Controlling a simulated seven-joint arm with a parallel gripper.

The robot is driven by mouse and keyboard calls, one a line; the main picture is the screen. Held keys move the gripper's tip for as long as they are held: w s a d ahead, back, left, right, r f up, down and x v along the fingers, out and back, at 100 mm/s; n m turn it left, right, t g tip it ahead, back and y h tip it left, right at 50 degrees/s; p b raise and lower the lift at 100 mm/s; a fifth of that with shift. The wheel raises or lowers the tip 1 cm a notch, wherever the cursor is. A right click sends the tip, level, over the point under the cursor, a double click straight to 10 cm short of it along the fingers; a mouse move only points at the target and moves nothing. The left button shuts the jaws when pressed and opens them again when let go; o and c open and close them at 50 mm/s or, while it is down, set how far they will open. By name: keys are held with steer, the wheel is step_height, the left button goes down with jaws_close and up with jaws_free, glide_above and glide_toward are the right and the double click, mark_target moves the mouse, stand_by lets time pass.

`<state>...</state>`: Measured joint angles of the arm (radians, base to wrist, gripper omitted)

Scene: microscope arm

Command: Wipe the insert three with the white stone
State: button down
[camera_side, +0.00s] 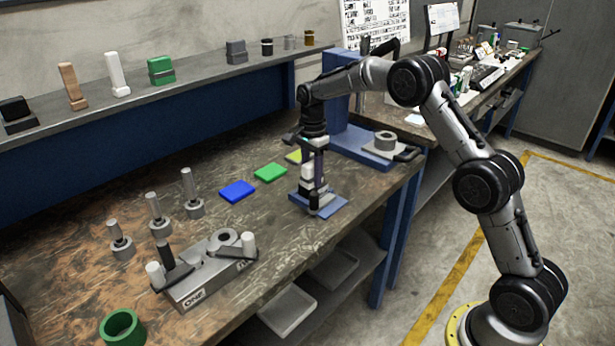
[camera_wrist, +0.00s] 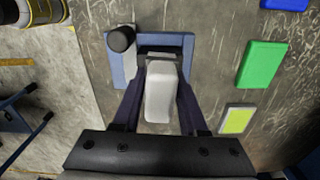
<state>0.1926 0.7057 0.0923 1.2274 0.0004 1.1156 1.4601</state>
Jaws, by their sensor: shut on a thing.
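My gripper (camera_side: 313,182) points down over a small blue plate (camera_side: 337,209) near the bench's front edge. It is shut on the white stone (camera_side: 307,174), a pale block. In the wrist view the white stone (camera_wrist: 160,95) sits between the two dark fingers, above the blue plate (camera_wrist: 178,41). A grey piece with a black knob (camera_wrist: 121,38) is on the plate's left side. I cannot tell whether the stone touches the plate. Three grey metal inserts with upright stems stand at the left: front (camera_side: 121,241), middle (camera_side: 157,216), back (camera_side: 192,193). No number is readable on them.
A grey fixture (camera_side: 208,272) marked ONE stands at the front left, near a green ring (camera_side: 121,328). Blue (camera_side: 237,191), green (camera_side: 271,173) and yellow (camera_wrist: 236,120) pads lie on the bench. The shelf holds several blocks, including a tall white one (camera_side: 117,74).

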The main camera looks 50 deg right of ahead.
steer(key=d, duration=0.4)
step_height(320, 180, up, 8)
stand_by(0.6)
steer(key=shift+a+r, duration=0.1)
stand_by(0.4)
